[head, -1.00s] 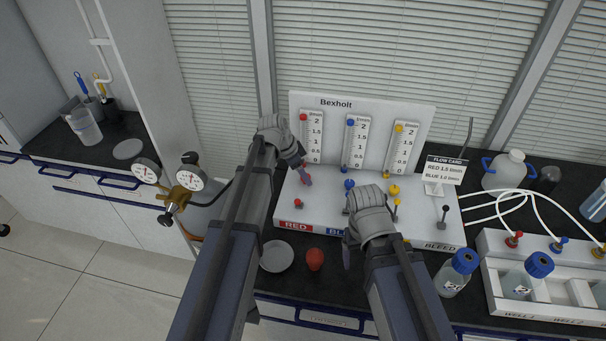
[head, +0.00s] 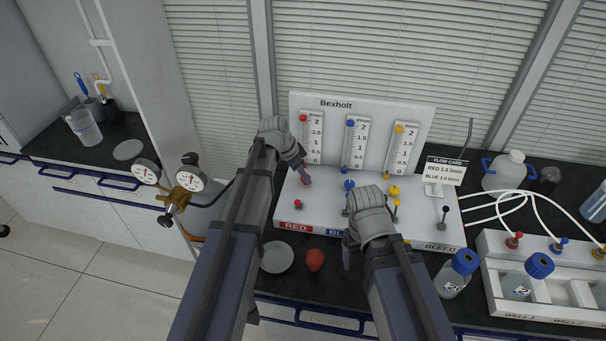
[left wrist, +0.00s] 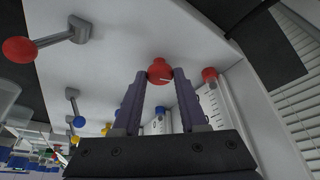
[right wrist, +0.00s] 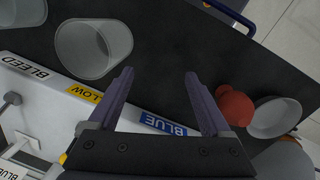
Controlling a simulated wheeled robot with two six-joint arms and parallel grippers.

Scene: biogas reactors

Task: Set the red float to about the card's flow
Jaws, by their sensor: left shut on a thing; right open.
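The red float (head: 303,118) sits at the top of the left flow tube (head: 311,138), around or above the 2 mark. The flow card (head: 444,171) reads RED 1.5 and BLUE 1.0 l/min. My left gripper (head: 305,180) is at the red column's valve on the white Bexholt panel. In the left wrist view its fingers are shut on the red knob (left wrist: 160,72). My right gripper (right wrist: 158,75) is open and empty, over the panel's front edge near the BLUE label (right wrist: 163,124).
Blue (head: 350,123) and yellow (head: 399,128) floats also sit high in their tubes. A red bulb (head: 315,260) and a white dish (head: 277,257) lie in front of the panel. Bottles and a rack (head: 540,310) stand at right; a regulator with gauges (head: 190,178) is at left.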

